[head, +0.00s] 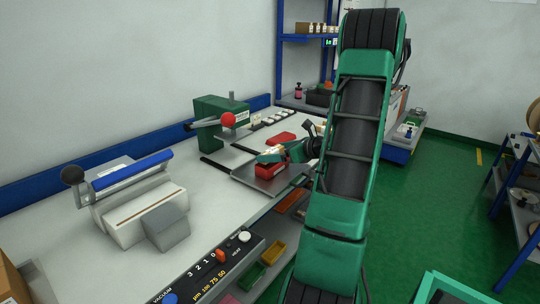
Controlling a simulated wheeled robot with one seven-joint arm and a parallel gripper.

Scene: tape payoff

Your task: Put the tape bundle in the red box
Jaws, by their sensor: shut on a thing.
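My gripper (273,154) is at the end of my green arm, reaching in from the right over the workbench. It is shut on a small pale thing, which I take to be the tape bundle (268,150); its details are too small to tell. An open red box (270,171) stands on a dark tray (258,184) just below the gripper. The bundle is at or just above the box's rim; I cannot tell whether it touches. The box's inside is mostly hidden by the gripper.
A second red piece (281,139) lies behind the tray. A green press with a red knob (228,119) stands behind left, and a sealer with a blue bar (133,172) at left. A control panel (207,268) lines the front edge. Blue shelving (281,60) stands behind.

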